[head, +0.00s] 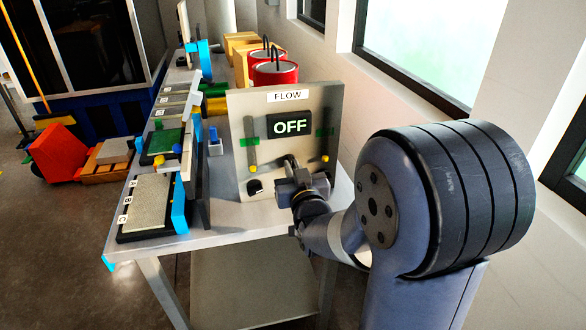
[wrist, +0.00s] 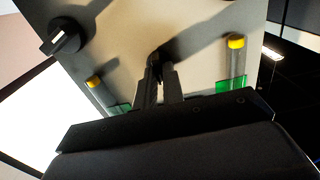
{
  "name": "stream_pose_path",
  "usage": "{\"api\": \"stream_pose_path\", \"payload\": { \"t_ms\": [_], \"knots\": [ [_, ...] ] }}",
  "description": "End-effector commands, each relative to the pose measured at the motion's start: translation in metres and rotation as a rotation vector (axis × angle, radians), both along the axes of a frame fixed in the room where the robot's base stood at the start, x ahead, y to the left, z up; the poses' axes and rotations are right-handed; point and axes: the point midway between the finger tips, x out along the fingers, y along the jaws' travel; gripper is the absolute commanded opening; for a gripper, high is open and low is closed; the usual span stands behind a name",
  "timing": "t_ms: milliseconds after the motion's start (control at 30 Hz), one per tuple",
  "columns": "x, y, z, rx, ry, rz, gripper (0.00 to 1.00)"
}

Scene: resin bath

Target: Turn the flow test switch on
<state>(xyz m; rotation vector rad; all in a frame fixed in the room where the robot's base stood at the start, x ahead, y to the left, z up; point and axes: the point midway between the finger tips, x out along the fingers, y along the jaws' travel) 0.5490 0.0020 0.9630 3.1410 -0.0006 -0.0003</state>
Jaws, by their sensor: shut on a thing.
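The upright beige FLOW panel (head: 240,110) stands on the bench, and its display (head: 290,125) reads OFF. My gripper (head: 291,168) is at the lower middle of the panel, under the display. In the wrist view my gripper (wrist: 161,72) has its two dark fingers close together at the panel face, shut on a small dark part there, which I take to be the flow test switch (wrist: 156,55). The fingers hide most of it, so its tilt cannot be told.
The panel also carries a black rotary knob (head: 254,187) at lower left and two slots with yellow knobs (head: 253,168) and green marks, one on each side. Labelled trays (head: 150,203) lie left on the bench. Red cans (head: 275,73) stand behind the panel.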

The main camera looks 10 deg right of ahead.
Motion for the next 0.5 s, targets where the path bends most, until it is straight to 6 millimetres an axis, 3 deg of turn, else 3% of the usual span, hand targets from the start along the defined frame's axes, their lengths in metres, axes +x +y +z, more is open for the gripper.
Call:
{"api": "stream_pose_path", "payload": {
  "t_ms": [267,500],
  "knots": [
    [-0.0001,-0.0002,-0.0016,0.047,-0.003,0.000,0.00],
    [0.0002,-0.0007,-0.0041,0.193,-0.005,0.001,0.00]
  ]
}}
